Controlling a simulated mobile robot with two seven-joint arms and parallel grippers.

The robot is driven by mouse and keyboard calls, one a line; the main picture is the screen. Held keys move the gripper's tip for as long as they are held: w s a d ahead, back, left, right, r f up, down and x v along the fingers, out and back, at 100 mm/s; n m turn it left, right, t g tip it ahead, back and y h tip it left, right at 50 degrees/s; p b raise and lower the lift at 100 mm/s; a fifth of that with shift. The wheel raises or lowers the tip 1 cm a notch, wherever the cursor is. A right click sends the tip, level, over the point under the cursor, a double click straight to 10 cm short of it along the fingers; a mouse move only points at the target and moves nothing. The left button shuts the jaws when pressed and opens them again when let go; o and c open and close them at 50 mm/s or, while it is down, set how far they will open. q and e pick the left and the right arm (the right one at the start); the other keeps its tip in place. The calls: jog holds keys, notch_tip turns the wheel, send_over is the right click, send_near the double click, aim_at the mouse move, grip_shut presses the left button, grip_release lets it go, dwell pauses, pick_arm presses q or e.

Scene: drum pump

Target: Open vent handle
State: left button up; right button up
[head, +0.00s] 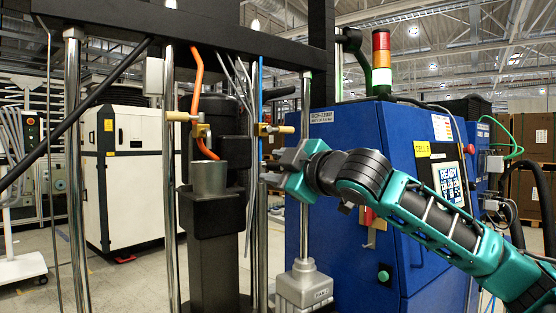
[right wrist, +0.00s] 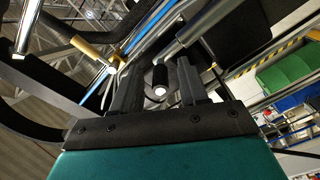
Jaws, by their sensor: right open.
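Two brass valves with tan handles sit on the pump frame in the head view, a left valve handle (head: 180,117) and a right valve handle (head: 280,129). I cannot tell which part is the vent handle. My right gripper (head: 268,178) is just below the right valve, its fingers pointing left. In the right wrist view my right gripper (right wrist: 160,80) is open. A short black cylinder with a bright end (right wrist: 159,83) shows between its fingers; contact cannot be told. A tan handle (right wrist: 85,45) shows at upper left there. My left gripper is out of view.
A dark pump column with a grey cylinder (head: 209,177) stands left of my gripper, between chrome posts (head: 78,170). A blue cabinet (head: 345,150) with a signal light (head: 381,60) stands behind my right arm. A white cabinet (head: 128,170) is at the left.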

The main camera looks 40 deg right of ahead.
grip_shut()
dwell(0.4)
